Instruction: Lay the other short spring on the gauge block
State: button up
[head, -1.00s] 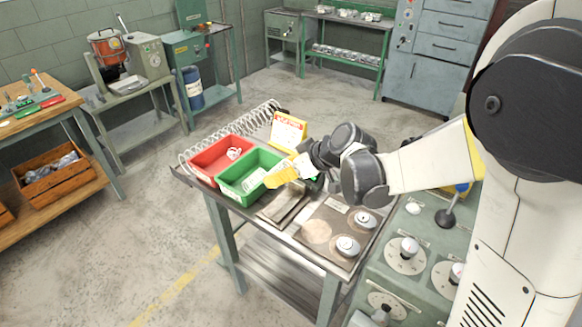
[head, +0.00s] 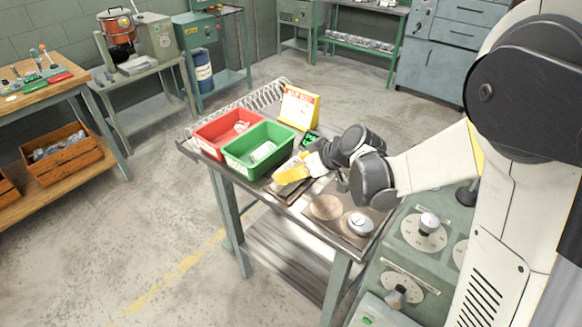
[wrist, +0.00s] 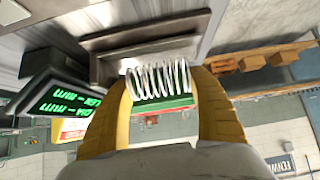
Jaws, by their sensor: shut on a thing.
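My gripper (head: 284,180) has yellow fingers and points down-left at the right of the green bin. In the wrist view its fingers (wrist: 161,86) are shut on a short silvery spring (wrist: 160,79), which lies crosswise between the tips. A flat metal block with a raised rim, seemingly the gauge block (wrist: 108,42), is just beyond the spring; it shows below the fingers in the head view (head: 279,192). I cannot tell whether the spring touches it. The spring is hidden by the fingers in the head view.
The green bin (head: 233,168) holds a pale coiled piece, and the red bin (head: 205,143) holds another. A green-digit display (wrist: 66,101) stands beside the block. A yellow sign (head: 299,108) stands behind. A round knob-topped piece (head: 360,224) sits to the right.

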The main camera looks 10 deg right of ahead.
jog(key=o, duration=1.3)
jog(key=shift+c, duration=0.2)
jog(key=shift+r, duration=0.1)
jog(key=v, duration=1.2)
jog(key=shift+s, duration=0.1)
